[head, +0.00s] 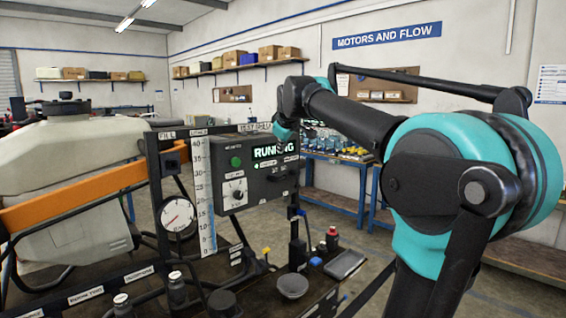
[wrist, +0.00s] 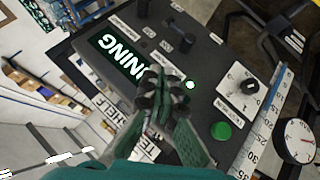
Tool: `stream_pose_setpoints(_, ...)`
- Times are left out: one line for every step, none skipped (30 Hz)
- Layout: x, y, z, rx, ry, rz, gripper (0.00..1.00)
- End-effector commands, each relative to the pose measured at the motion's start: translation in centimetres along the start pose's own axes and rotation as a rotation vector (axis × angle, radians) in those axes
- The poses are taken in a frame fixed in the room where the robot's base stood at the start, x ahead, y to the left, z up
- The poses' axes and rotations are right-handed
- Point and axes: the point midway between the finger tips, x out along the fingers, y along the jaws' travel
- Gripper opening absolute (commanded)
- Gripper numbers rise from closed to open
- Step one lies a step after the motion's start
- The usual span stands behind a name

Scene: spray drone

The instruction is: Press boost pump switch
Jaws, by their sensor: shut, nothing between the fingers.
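The dark control box (head: 235,205) stands in the middle of the head view, with a lit display (head: 275,150) reading RUNNING. In the wrist view the display (wrist: 112,58) is partly hidden by my fingers. The labels are too small to read, so I cannot tell which is the boost pump switch. My gripper (wrist: 160,88) is shut and empty in front of the panel, over the display's end. Contact cannot be judged.
A green button (wrist: 220,131) and a white-plated rotary knob (wrist: 240,87) share the panel. A pressure gauge (head: 178,214) and upright scale (head: 203,190) stand left of the box. A cream tank (head: 75,150) with an orange bar is further left. Bench fittings (head: 293,285) lie below.

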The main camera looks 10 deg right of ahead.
Motion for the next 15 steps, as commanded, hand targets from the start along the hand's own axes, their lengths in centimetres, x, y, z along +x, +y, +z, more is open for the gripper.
stream_pose_setpoints(0.5,0.0,0.0,0.0,0.0,0.0,0.0)
stream_pose_setpoints(0.8,0.0,0.0,0.0,0.0,0.0,0.0)
stream_pose_setpoints(1.3,0.0,0.0,0.001,0.0,0.0,0.0)
stream_pose_setpoints(1.8,0.0,0.0,0.001,0.0,0.0,0.0)
stream_pose_setpoints(2.3,0.0,0.0,0.001,0.0,0.0,0.0)
stream_pose_setpoints(3.1,0.0,0.0,0.001,0.0,0.0,0.0)
stream_pose_setpoints(3.7,0.0,0.0,0.001,0.0,0.0,0.0)
stream_pose_setpoints(4.3,0.0,0.0,0.001,0.0,0.0,0.0)
stream_pose_setpoints(5.1,0.0,0.0,0.001,0.0,0.0,0.0)
stream_pose_setpoints(5.7,0.0,0.0,0.001,0.0,0.0,0.0)
stream_pose_setpoints(6.3,0.0,0.0,0.001,0.0,0.0,0.0)
stream_pose_setpoints(7.1,0.0,0.0,0.001,0.0,0.0,0.0)
stream_pose_setpoints(7.7,0.0,0.0,0.001,0.0,0.0,0.0)
stream_pose_setpoints(8.2,0.0,0.0,0.001,0.0,0.0,0.0)
stream_pose_setpoints(9.0,0.0,0.0,0.001,0.0,0.0,0.0)
